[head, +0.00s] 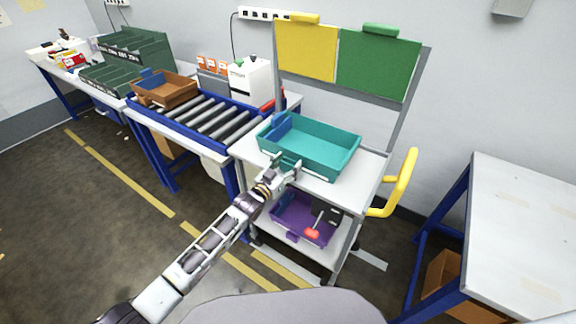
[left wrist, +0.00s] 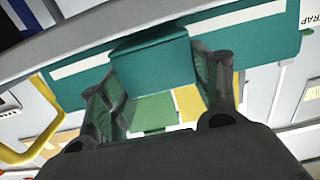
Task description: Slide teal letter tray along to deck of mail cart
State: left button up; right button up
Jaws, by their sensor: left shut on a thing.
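The teal letter tray (head: 335,156) sits on the white upper deck (head: 370,168) of the mail cart, all of it apparently over the deck. My left gripper (head: 286,166) is at the tray's near side. In the left wrist view, its fingers (left wrist: 160,95) stand on both sides of a teal block (left wrist: 150,58) projecting from the tray (left wrist: 262,38), and it is shut on this grip. The exact contact at the fingertips is partly hidden. My right gripper is not in view.
The roller conveyor (head: 208,117), left of the cart, carries a brown tray (head: 165,90). A purple tray (head: 290,214) is on the cart's lower shelf. A yellow handle (head: 404,181) sticks out right. A white table (head: 525,230) stands far right, with floor between.

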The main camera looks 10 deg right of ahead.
pick_arm(q)
jog(key=shift+r, duration=0.1)
jog(key=o, duration=1.5)
jog(key=v, duration=1.2)
dwell(0.4)
